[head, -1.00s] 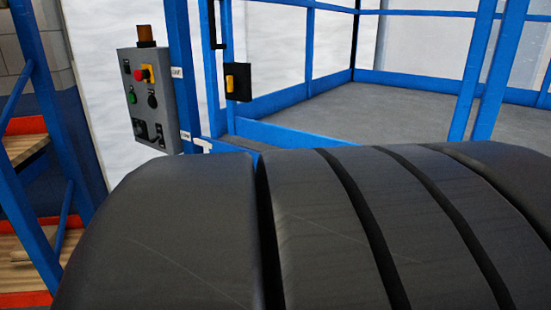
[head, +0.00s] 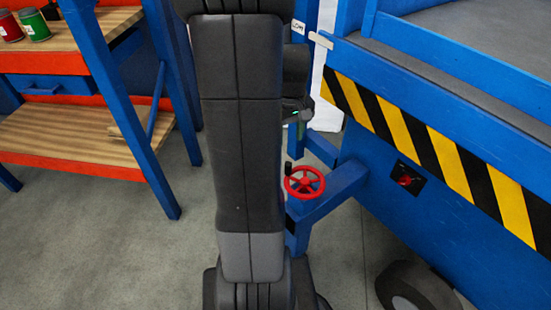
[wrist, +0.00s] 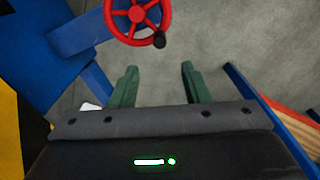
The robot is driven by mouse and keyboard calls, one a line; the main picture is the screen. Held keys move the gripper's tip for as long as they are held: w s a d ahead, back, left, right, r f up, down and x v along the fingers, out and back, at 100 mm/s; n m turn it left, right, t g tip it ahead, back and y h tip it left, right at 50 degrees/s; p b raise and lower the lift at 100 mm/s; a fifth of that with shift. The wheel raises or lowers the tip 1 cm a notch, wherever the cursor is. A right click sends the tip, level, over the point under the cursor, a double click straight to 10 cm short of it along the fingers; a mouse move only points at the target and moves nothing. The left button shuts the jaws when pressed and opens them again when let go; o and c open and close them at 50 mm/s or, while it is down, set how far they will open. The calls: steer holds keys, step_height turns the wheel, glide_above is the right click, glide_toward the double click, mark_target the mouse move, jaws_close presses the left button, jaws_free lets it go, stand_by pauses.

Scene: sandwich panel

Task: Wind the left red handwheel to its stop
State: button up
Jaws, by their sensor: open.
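One red handwheel (head: 304,182) with a dark knob shows in the head view, on a blue bracket just right of my arm. It also shows at the top of the wrist view (wrist: 137,14), with the black knob at its lower right rim. My gripper (wrist: 157,70) is open, with its two green fingers apart and nothing between them. The wheel lies beyond the fingertips and does not touch them in the wrist view. In the head view my arm hides most of the gripper.
A blue platform with a yellow and black striped edge (head: 440,140) fills the right, with a dark wheel (head: 415,288) below. A small red knob (head: 405,180) is on its side. A blue workbench with wooden shelves (head: 85,135) stands left. Grey floor (head: 100,240) is clear between.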

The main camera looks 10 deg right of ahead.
steer(key=b, duration=0.3)
glide_toward(293, 169)
steer(key=f, duration=0.2)
steer(key=s+a+f, duration=0.2)
steer(key=f, duration=0.1)
steer(key=shift+f, duration=0.35)
jaws_close()
steer(key=shift+w+p, duration=0.1)
steer(key=shift+p, duration=0.2)
steer(key=m, duration=0.1)
steer(key=w+d+m, duration=0.1)
steer(key=m, duration=0.1)
steer(key=shift+r+m, duration=0.1)
steer(key=shift+m, duration=0.2)
steer(key=shift+w+d+m+p, duration=0.4)
steer(key=shift+d+m, duration=0.15)
steer(key=shift+m, duration=0.65)
